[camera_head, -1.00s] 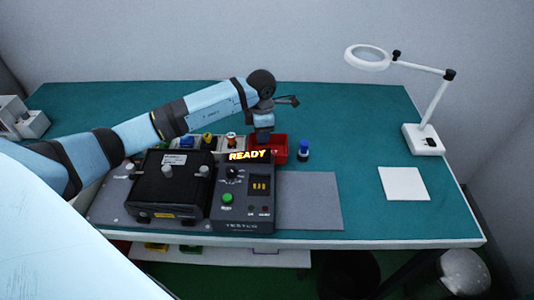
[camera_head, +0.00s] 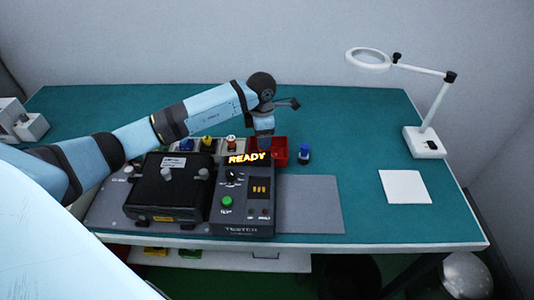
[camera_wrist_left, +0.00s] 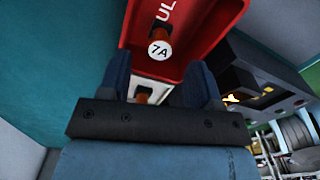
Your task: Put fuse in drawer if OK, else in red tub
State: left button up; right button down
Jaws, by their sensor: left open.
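The red tub (camera_head: 280,149) stands behind the tester, and its inside also shows in the left wrist view (camera_wrist_left: 211,42). A fuse (camera_wrist_left: 160,48) with a round white end marked 7A lies in the tub. My left gripper (camera_head: 264,138) points down at the tub's left part; in the wrist view its two fingers (camera_wrist_left: 158,82) are apart, with the fuse beyond them and nothing gripped. The tester (camera_head: 245,205) shows READY, with a green button. A white drawer-like front (camera_head: 280,260) sits below the table edge; whether it is the drawer is unclear.
A tray behind the tester holds blue, yellow and orange-topped (camera_head: 232,142) parts. A black box (camera_head: 170,190) adjoins the tester. A magnifier lamp (camera_head: 424,142) and white sheet (camera_head: 404,187) are at right; the mid-right table is clear.

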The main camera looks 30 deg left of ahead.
pick_arm(q)
notch_tip(320, 180, up, 12)
jog(key=shift+r+b, duration=0.25)
jog(key=shift+b, duration=0.15)
dwell(0.3)
